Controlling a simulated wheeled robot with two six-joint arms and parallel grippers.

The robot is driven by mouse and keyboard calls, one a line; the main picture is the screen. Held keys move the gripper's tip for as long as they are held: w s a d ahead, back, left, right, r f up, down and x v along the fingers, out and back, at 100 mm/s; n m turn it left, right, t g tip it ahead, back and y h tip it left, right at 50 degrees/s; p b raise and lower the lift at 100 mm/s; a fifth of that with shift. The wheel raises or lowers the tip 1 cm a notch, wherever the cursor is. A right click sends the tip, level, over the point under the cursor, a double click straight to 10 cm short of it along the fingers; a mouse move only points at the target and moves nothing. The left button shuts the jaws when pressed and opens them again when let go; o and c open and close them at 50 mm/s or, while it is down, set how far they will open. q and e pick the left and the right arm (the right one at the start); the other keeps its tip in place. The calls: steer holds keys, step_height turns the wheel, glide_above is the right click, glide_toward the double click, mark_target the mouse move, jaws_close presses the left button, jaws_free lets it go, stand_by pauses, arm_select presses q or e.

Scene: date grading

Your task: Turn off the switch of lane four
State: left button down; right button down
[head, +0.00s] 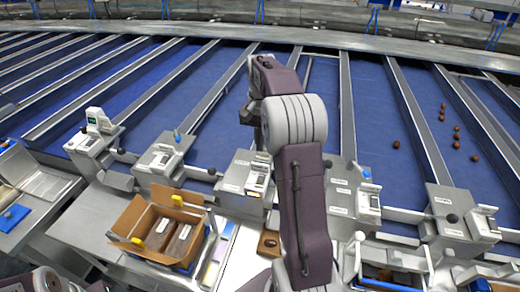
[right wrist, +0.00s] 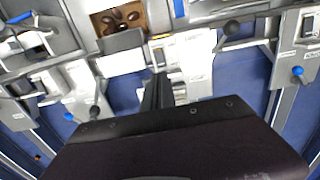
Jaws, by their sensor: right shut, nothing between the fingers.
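Several grey lane control boxes stand in a row at the near ends of the blue lanes. Their labels are too small to read, so I cannot tell which is lane four. My right gripper (head: 257,136) is shut and empty, just above and behind the middle box (head: 238,178). Its dark fingers show in the right wrist view (right wrist: 158,90), in front of a pale box top. Switches with blue knobs show on the box to the left (head: 177,137) and the box to the right (head: 366,175). My right arm hides part of the middle box; its switch is not clear. My left gripper is not in view.
An open cardboard carton (head: 190,215) stands on the bench at the left. Black-knobbed levers stick out between the boxes. Several dates (head: 456,138) lie on the blue lanes at the right. Metal rails separate the lanes.

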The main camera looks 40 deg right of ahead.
steer(key=shift+w+d+r+p, duration=0.1)
steer(key=shift+w+d+p, duration=0.1)
steer(key=shift+d+p, duration=0.2)
steer(key=shift+a, duration=0.1)
step_height(320, 180, up, 14)
steer(key=w+d+p, duration=0.1)
steer(key=p, duration=0.5)
steer(key=shift+w+d, duration=0.15)
steer(key=shift+d, duration=0.25)
